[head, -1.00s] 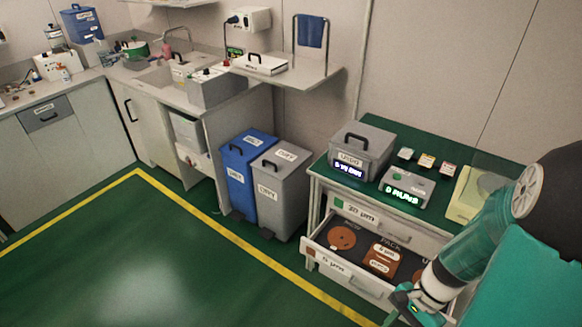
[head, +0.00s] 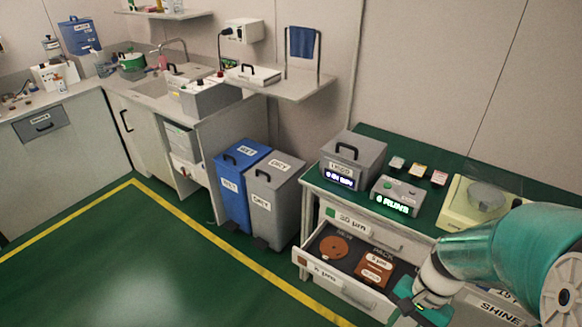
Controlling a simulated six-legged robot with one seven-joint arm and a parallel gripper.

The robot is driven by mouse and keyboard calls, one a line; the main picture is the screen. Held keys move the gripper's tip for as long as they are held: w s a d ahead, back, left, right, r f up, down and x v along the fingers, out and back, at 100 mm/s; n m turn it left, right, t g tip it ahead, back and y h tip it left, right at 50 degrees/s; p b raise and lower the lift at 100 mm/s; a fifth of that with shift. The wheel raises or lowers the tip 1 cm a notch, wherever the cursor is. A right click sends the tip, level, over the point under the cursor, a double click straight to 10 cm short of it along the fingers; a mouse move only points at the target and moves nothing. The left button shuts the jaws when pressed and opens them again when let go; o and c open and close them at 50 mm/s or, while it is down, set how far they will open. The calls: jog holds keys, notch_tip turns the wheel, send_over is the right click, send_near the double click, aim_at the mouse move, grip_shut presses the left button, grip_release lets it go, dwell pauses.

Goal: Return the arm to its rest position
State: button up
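My arm reaches in from the right edge in the head view, teal with white joints. It is bent, with its wrist low in front of the green-topped cabinet (head: 361,142). My gripper (head: 422,312) is at the bottom of the picture, beside the right part of the open drawer (head: 318,264). Its fingertips are not clear, so I cannot see whether it is open or shut. I see nothing held in it. The drawer holds a round brown disc (head: 334,247) and a brown pack (head: 374,270).
A grey box with a display (head: 354,160), a small grey unit (head: 397,195) and a pale yellow machine (head: 462,203) stand on the cabinet. Blue (head: 233,190) and grey (head: 273,200) bins stand to its left. The green floor (head: 150,260) is clear.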

jog(key=w+a+r+n+t+h, duration=0.1)
jog(key=a+r+n+t, duration=0.3)
jog(key=r, duration=0.6)
jog(key=w+a+r+n+t+h, duration=0.1)
jog(key=a+r+n, duration=0.4)
jog(key=r, duration=0.5)
jog(key=t+h, duration=0.1)
jog(key=t, duration=0.1)
jog(key=shift+w+t, duration=0.25)
jog(key=shift+t, duration=0.15)
jog(key=shift+d, duration=0.2)
